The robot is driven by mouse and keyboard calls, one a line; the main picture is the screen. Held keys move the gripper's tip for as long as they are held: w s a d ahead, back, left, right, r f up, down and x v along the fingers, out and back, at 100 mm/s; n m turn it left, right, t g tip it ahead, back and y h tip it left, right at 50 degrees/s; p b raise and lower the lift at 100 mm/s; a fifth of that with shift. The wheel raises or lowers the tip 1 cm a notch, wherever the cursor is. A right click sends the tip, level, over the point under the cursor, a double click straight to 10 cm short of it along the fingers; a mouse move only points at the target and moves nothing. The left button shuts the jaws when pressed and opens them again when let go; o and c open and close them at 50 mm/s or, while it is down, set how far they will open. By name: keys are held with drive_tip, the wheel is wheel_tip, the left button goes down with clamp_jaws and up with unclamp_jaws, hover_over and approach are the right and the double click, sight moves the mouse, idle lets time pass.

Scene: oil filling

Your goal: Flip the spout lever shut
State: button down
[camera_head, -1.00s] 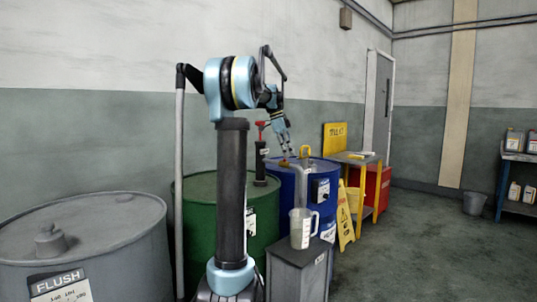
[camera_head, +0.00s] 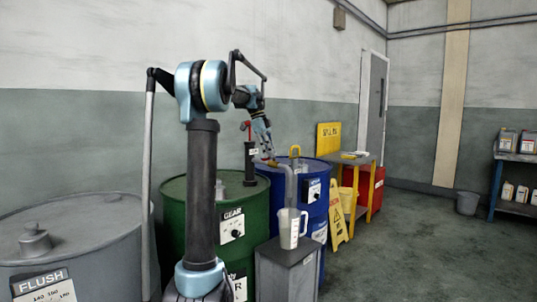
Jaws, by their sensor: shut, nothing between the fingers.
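A grey spout pipe (camera_head: 290,188) runs from the blue drum (camera_head: 315,184) down towards a clear measuring jug (camera_head: 289,228). A small orange-red piece (camera_head: 272,164), which looks like the spout lever, shows at the top of the pipe. It is too small to tell its position. My gripper (camera_head: 268,153) points down just above this piece, with its fingers shut and empty. I cannot tell whether the fingertips touch it. The jug stands on a grey stand (camera_head: 288,264).
A black pump with a red handle (camera_head: 245,126) stands on the green drum (camera_head: 172,210), left of my gripper. A yellow hook-shaped handle (camera_head: 295,151) rises behind the spout. A yellow wet-floor sign (camera_head: 338,220) stands right of the blue drum. Floor at the right is open.

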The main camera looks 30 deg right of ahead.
drive_tip(key=shift+w+d, duration=0.1)
idle(0.6)
wheel_tip(320, 180, up, 12)
drive_tip(key=w+d, duration=0.1)
drive_tip(key=shift+f, duration=0.2)
idle(0.8)
